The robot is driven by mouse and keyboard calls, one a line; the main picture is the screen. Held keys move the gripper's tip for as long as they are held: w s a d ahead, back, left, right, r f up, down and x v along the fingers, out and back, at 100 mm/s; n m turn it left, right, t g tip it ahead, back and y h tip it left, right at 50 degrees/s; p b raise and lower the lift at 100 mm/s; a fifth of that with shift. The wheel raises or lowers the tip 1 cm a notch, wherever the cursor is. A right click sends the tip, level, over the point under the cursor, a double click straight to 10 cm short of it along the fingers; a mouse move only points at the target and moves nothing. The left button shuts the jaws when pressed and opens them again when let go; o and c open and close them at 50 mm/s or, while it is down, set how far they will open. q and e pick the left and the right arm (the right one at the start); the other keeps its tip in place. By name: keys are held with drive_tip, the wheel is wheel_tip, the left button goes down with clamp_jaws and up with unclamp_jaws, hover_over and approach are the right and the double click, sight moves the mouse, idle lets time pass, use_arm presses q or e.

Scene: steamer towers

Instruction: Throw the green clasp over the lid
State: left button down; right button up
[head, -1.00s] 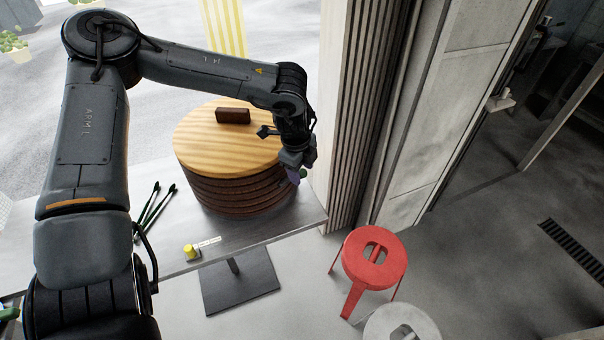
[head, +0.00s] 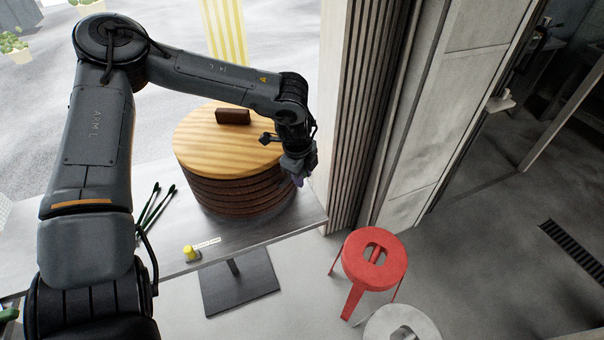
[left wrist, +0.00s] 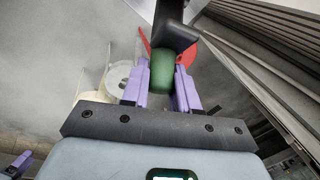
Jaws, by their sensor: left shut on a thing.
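The steamer tower (head: 225,190) is a round stack of dark brown tiers on the table, with a light wooden lid (head: 200,140) on top. The lid has a dark brown handle (head: 233,116). My left gripper (head: 298,180) is at the tower's right side, just below lid height. In the left wrist view, my left gripper (left wrist: 162,90) has its purple fingers shut on the green clasp (left wrist: 162,70), a rounded green piece beside a dark part. In the head view the clasp is hidden behind the gripper.
The grey table (head: 240,236) holds dark green-tipped sticks (head: 155,205) and a yellow object (head: 190,254) with a small label. A ribbed wall (head: 350,120) stands close on the right. A red stool (head: 374,262) and a pale stool (head: 400,322) stand on the floor.

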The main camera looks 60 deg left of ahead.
idle(0.3)
use_arm(q)
drive_tip(key=shift+s+a+r+h+p, duration=0.15)
drive_tip(key=shift+a+r+h+p, duration=0.35)
drive_tip(key=shift+p, duration=0.45)
drive_tip(key=a+r+h+p, duration=0.1)
drive_tip(key=p, duration=0.2)
drive_tip(key=s+a+r+t+h+p, duration=0.1)
drive_tip(key=a+h+p, duration=0.1)
drive_tip(key=p, duration=0.1)
drive_tip(key=a+r+h+p, duration=0.1)
drive_tip(key=h+p, duration=0.1)
drive_tip(key=p, duration=0.1)
drive_tip(key=shift+s+a+n+t, duration=0.15)
drive_tip(key=shift+a+n+t, duration=0.15)
drive_tip(key=shift+s+a+f+h+p, duration=0.15)
drive_tip(key=shift+a+p, duration=0.2)
drive_tip(key=shift+a, duration=0.2)
drive_tip(key=shift+s+a+f+h+p, duration=0.15)
drive_tip(key=shift+a+p, duration=0.2)
drive_tip(key=shift+a, duration=0.3)
drive_tip(key=c, duration=1.3)
unclamp_jaws()
drive_tip(key=shift+c, duration=0.2)
drive_tip(key=o, duration=0.5)
drive_tip(key=shift+s+a, duration=0.1)
drive_tip(key=shift+c, duration=0.2)
